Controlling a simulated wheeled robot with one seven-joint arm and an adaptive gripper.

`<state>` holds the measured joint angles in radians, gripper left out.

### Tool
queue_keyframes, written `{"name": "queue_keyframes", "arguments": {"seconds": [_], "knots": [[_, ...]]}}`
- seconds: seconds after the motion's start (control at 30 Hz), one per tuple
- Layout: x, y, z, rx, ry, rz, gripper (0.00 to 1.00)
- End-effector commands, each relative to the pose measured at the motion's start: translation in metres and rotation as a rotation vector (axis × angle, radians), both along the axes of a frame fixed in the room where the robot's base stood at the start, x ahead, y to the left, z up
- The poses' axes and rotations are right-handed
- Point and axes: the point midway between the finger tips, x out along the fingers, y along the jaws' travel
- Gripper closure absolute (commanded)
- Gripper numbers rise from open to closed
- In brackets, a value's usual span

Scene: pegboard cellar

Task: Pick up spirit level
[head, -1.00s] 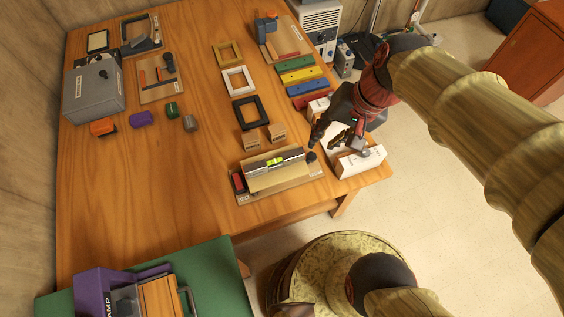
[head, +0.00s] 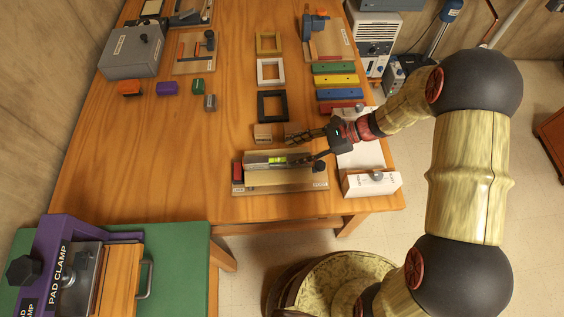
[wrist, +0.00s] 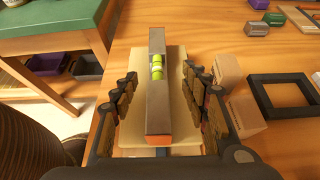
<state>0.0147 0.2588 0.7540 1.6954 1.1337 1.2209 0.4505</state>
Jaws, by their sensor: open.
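The spirit level (head: 262,161) is a grey bar with a yellow-green vial. It lies across a pale wooden block on a board (head: 290,189) near the table's front edge. In the wrist view the level (wrist: 157,112) runs away from me, its orange end cap nearest. My gripper (head: 298,149) is open at the level's right end. In the wrist view its fingers (wrist: 158,80) stand on either side of the level, with a visible gap on each side. The level's right end is partly hidden by my gripper in the head view.
Small wooden blocks (head: 262,133) stand just behind the level, close to one finger. A black frame (head: 272,107) lies farther back. A white box (head: 372,184) is to the right. A purple pad clamp (head: 55,262) is on the green bench. The table's left middle is clear.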

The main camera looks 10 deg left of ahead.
Motion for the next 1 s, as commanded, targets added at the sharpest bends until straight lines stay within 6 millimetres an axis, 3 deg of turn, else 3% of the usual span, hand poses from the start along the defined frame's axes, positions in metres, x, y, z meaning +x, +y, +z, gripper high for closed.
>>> {"name": "queue_keyframes", "arguments": {"seconds": [0.67, 0.9, 1.0], "knots": [[-0.018, 0.056, -0.043, 0.0, -0.003, 0.004, 0.54], [-0.018, 0.058, -0.042, -0.001, -0.003, 0.002, 0.54], [-0.018, 0.058, -0.043, -0.001, -0.003, 0.002, 0.6]]}}
